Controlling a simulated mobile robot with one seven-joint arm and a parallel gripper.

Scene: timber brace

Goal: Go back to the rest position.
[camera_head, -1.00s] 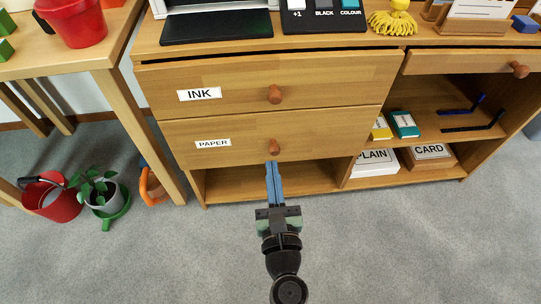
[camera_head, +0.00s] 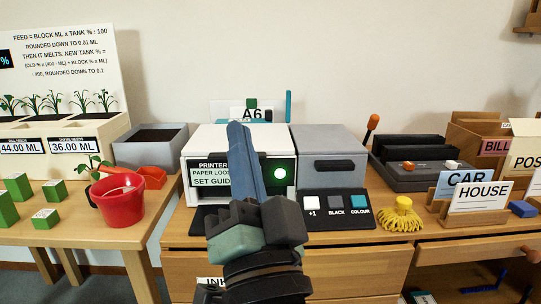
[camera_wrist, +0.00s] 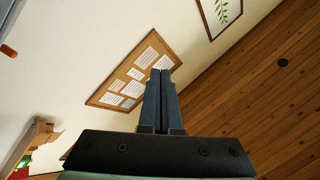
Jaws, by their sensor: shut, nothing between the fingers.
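My gripper (camera_head: 240,128) is raised upright in front of the white printer in the head view, its long blue fingers pointing up. The fingers lie together with nothing between them. In the wrist view the shut fingers (camera_wrist: 160,75) point towards a wall. My gripper and wrist hide part of the printer's front and of the desk edge.
The printer (camera_head: 205,148), with a green light, stands on the wooden desk beside a grey box (camera_head: 330,145) and a button panel (camera_head: 338,222). A red bucket (camera_head: 117,200) stands on the left table. The wrist view shows a notice board (camera_wrist: 115,88) on the wall.

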